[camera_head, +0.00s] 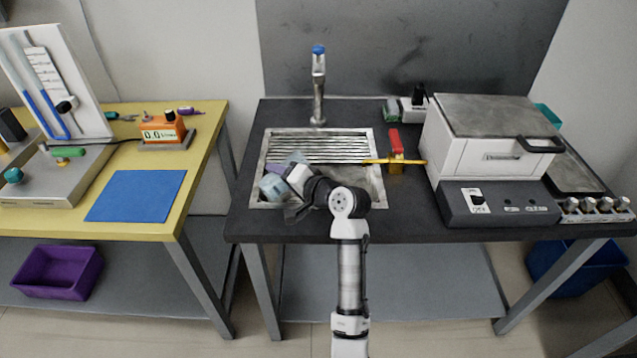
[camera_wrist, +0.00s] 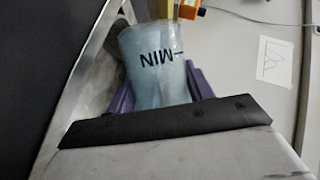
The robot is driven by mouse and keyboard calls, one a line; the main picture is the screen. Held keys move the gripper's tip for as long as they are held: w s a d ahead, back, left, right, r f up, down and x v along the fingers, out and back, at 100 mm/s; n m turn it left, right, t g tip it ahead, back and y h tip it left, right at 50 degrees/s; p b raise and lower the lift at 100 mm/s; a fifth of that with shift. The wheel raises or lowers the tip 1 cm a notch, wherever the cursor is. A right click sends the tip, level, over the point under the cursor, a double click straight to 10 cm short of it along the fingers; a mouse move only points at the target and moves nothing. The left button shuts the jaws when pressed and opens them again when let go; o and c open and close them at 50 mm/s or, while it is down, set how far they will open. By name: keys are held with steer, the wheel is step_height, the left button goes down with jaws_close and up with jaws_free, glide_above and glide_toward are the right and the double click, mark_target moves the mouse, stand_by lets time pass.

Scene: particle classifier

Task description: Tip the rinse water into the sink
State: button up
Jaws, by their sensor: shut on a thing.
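My gripper (camera_head: 287,178) is over the left part of the sink. It is shut on a pale blue, see-through vessel (camera_head: 272,187). In the wrist view the vessel (camera_wrist: 158,75) shows between the purple fingers, with an upside-down "MIN" mark on its side. It looks tilted, but its mouth is not clear, and I cannot tell whether water is in it or running out. The metal sink (camera_head: 372,186) is set in the dark bench, with a ribbed drainer (camera_head: 320,147) across its back. A tap (camera_head: 318,88) with a blue top stands behind it.
A red and yellow tool (camera_head: 396,146) lies at the sink's right edge, its yellow rod reaching over the basin. A large white box device (camera_head: 478,155) stands to the right. At the left is a yellow table (camera_head: 205,140) with a blue mat (camera_head: 136,196), beyond a gap.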

steer(key=shift+f+m+y, duration=0.15)
steer(key=shift+m+y, duration=0.25)
steer(key=shift+m, duration=0.2)
stand_by(0.6)
steer(key=shift+w+d+f+m+p, duration=0.2)
steer(key=shift+w+d+m+p, duration=0.15)
steer(key=shift+d+m, duration=0.25)
stand_by(0.9)
steer(key=shift+w+d+r+m+y+p, duration=0.1)
steer(key=shift+d+r+m+y+p, duration=0.05)
steer(key=shift+r+m+y+p, duration=0.6)
steer(key=shift+w+d+r+m+y+p, duration=0.1)
steer(key=shift+d+r+m+y+p, duration=0.1)
steer(key=shift+m+p, duration=0.55)
stand_by(1.2)
steer(key=shift+w+d+r+m+t+y+p, duration=0.2)
steer(key=shift+d+r+m+y+p, duration=0.15)
steer(key=shift+m+p, duration=0.3)
steer(key=shift+w+d+r+m+t+y+p, duration=0.1)
steer(key=shift+d+r+m+t+y+p, duration=0.1)
steer(key=shift+r+m+p, duration=0.45)
stand_by(1.2)
